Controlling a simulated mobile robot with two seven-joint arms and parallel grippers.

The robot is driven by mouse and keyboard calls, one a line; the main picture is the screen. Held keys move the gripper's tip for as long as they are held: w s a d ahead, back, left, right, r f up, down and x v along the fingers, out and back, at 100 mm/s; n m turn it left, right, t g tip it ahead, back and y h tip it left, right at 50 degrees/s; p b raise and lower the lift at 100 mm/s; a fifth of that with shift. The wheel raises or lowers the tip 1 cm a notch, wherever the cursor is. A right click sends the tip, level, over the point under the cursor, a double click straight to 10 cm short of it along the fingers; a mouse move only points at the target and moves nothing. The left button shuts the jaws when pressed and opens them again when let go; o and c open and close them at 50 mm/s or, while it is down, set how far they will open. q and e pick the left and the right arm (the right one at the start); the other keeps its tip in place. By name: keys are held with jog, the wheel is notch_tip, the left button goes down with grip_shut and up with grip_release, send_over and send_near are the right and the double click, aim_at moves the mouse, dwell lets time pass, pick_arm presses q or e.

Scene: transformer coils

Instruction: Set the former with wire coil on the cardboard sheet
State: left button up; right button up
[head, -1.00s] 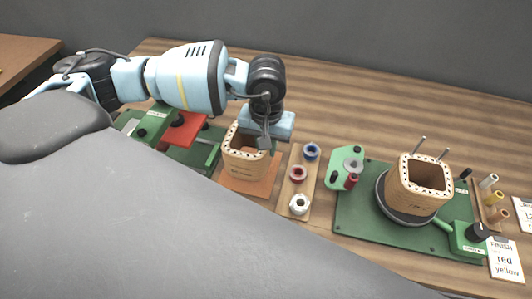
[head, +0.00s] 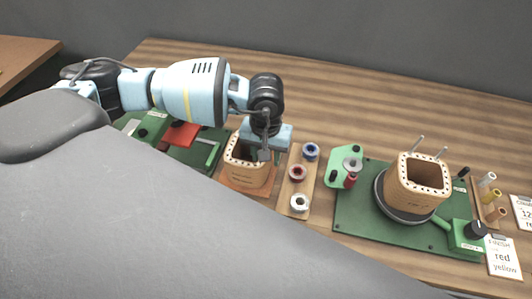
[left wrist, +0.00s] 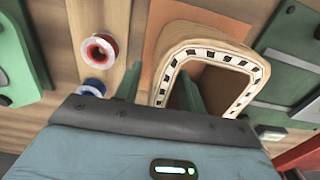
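A tan square former (head: 248,172) with a dotted rim stands upright on an orange cardboard sheet (head: 240,188); its open top also shows in the left wrist view (left wrist: 217,58). My left gripper (head: 264,152) is over its right rim. In the left wrist view the green fingers (left wrist: 158,88) stand apart, one outside the wall and one inside the opening, with a gap visible beside the wall. The gripper hides part of the rim, and I cannot make out the wire on this former. My right gripper is not in view.
A wooden strip (head: 301,180) with blue, red and white spools stands close right of the sheet. Further right, a green board (head: 355,215) carries another former (head: 417,187). A green station with a red block (head: 180,134) lies left. The table behind is clear.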

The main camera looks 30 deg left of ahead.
pick_arm(q)
jog(key=shift+r, duration=0.1)
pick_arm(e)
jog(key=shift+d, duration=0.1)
pick_arm(q)
jog(key=shift+r, duration=0.25)
notch_tip(320, 180, up, 12)
jog(key=shift+f, duration=0.15)
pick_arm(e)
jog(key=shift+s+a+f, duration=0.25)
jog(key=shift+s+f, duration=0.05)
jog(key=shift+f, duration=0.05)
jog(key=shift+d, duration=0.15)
